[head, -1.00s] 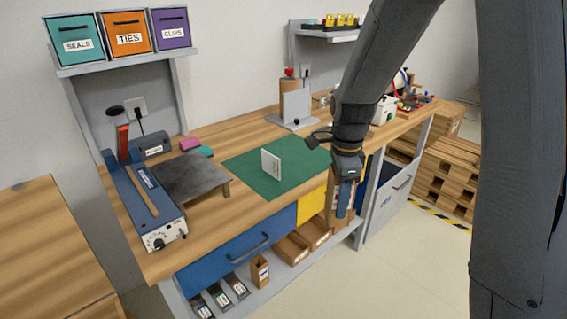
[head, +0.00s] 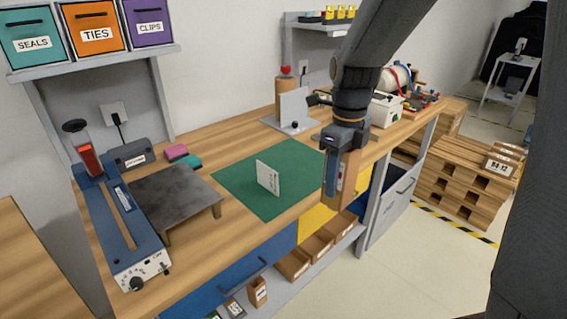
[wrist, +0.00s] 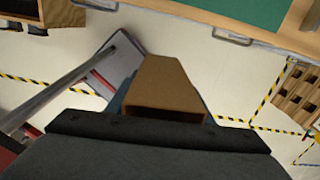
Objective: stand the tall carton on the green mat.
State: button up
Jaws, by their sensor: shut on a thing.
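The tall carton (head: 350,182) is plain brown and hangs upright below my gripper (head: 336,172), which is shut on it. In the head view it is in front of the bench's front edge, right of the green mat; its lower end shows below the bench-top line. In the wrist view the carton (wrist: 165,85) sticks out from the jaws over the floor. The green mat (head: 235,182) lies flat on the bench top, and a corner of it (wrist: 258,10) shows at the top of the wrist view. The carton is apart from the mat.
A small white upright card (head: 268,178) stands on the mat's middle. A dark metal stand (head: 175,195) and a blue sealer (head: 125,225) are to its left. A grey bracket plate (head: 292,108) stands behind. The mat is otherwise clear.

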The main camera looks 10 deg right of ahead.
aim_at(309, 162)
jog(key=i, duration=1.1)
jog(key=u, duration=0.05)
